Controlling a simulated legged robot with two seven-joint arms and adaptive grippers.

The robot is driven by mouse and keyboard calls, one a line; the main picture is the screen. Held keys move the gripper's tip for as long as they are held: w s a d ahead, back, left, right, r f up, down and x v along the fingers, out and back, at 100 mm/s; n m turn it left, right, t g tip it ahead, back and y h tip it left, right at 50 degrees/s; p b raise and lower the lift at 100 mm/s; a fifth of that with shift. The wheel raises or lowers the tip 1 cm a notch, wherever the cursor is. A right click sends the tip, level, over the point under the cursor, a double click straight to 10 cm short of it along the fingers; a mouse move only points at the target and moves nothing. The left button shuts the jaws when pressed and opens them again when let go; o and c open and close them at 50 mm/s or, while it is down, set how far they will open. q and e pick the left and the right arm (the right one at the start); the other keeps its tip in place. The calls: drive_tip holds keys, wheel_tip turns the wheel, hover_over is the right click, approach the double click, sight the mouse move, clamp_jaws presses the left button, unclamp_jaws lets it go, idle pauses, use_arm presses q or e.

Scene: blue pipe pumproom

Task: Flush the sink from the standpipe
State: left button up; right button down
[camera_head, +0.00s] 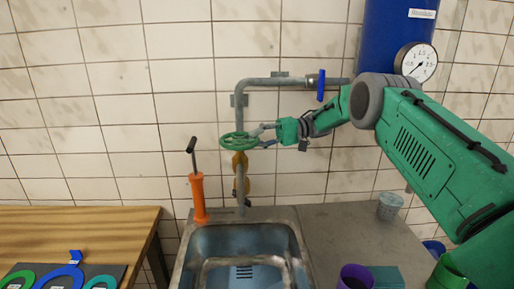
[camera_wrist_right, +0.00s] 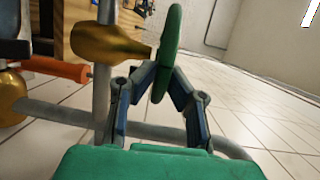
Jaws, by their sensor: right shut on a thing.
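A grey standpipe (camera_head: 239,108) rises along the tiled wall behind the metal sink (camera_head: 205,238). It carries a brass valve (camera_head: 240,160) with a green handwheel (camera_head: 234,141). My right gripper (camera_head: 262,132) reaches in from the right and is shut on the wheel's right rim. In the right wrist view, my two fingers (camera_wrist_right: 163,88) close around the edge of the green wheel (camera_wrist_right: 170,45), beside the brass body (camera_wrist_right: 108,45). A blue lever (camera_head: 321,85) sits on the upper horizontal pipe. No water is visible leaving the pipe. My left gripper is not in view.
An orange hand pump (camera_head: 198,197) stands at the sink's back left corner. A wooden table (camera_head: 90,220) holds blue and green tools at left. A mesh cup (camera_head: 389,206) and purple cup (camera_head: 356,277) stand right of the sink. A gauge (camera_head: 416,62) hangs by a blue tank (camera_head: 390,35).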

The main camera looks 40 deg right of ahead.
drive_tip(key=shift+w+f+n+g+b, duration=0.15)
drive_tip(key=shift+n+g+b, duration=0.15)
drive_tip(key=shift+g+b, duration=0.25)
drive_tip(key=shift+w+f+n+g+b, duration=0.15)
drive_tip(key=shift+n+g+b, duration=0.15)
drive_tip(key=shift+g+b, duration=0.25)
drive_tip(key=shift+r+y, duration=0.1)
drive_tip(key=shift+y, duration=0.2)
drive_tip(key=c, duration=1.6)
unclamp_jaws()
drive_tip(key=shift+o, duration=0.2)
drive_tip(key=shift+w, duration=0.15)
drive_tip(key=shift+r, duration=0.2)
